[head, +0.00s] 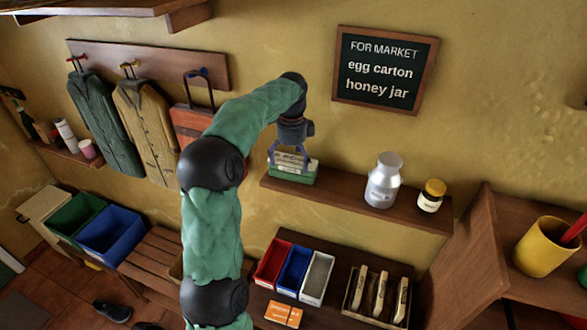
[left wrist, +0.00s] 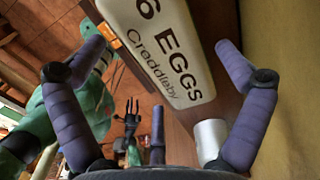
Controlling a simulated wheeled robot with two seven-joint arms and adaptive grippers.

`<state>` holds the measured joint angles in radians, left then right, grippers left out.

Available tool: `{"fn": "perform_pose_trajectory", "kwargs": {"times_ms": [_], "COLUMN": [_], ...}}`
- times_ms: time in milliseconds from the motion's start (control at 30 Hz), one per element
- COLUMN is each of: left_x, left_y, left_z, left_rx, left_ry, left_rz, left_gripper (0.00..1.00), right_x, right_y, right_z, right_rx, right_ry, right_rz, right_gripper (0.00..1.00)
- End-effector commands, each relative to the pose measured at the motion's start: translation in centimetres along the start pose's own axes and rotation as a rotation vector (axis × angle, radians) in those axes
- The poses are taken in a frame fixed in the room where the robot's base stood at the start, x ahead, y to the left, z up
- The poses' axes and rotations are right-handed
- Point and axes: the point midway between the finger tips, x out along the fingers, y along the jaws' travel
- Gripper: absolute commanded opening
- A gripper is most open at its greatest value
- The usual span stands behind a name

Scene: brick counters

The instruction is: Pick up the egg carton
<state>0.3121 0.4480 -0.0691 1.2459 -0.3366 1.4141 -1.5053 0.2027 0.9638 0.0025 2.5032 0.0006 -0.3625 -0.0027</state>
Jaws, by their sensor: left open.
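The egg carton (head: 292,177) sits at the left end of the wall shelf, green at its base with a pale label. In the left wrist view its pale face (left wrist: 165,45) reads "6 EGGS Creddleby". My left gripper (head: 290,155) is at the carton from above, with purple fingers spread. In the left wrist view the open fingers (left wrist: 160,50) stand on either side of the carton, and I cannot tell whether they touch it. A small dark finger-like shape (left wrist: 130,112) there may be my right gripper.
On the same shelf (head: 335,197) stand a silver milk can (head: 384,182) and a honey jar (head: 431,196), right of the carton. A chalkboard (head: 384,70) hangs above. A wooden panel (head: 465,255) rises at the right.

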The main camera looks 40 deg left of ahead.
Motion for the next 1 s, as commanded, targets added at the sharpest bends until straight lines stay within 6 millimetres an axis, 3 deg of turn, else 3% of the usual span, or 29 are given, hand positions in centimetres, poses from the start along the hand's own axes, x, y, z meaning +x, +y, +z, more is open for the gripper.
{"fn": "perform_pose_trajectory", "kwargs": {"times_ms": [333, 667, 833, 1000], "left_x": [4.4, 4.9, 4.9, 4.9], "left_y": [-0.3, -0.3, -0.3, -0.3], "left_z": [0.1, 0.1, 0.1, 0.1], "left_rx": [0.000, 0.000, 0.000, 0.000], "left_ry": [0.000, 0.000, 0.000, 0.000], "left_rz": [0.002, 0.000, 0.000, 0.001], "left_gripper": [1.00, 1.00, 0.52, 0.49], "right_x": [0.3, 0.3, 0.3, 0.3], "right_y": [0.1, 0.1, 0.1, 0.1], "right_z": [0.0, 0.0, 0.0, 0.0], "right_rx": [0.000, 0.000, 0.000, 0.000], "right_ry": [0.000, 0.000, 0.000, 0.000], "right_rz": [0.000, 0.000, 0.000, 0.000], "right_gripper": [0.47, 0.47, 0.47, 0.47]}}
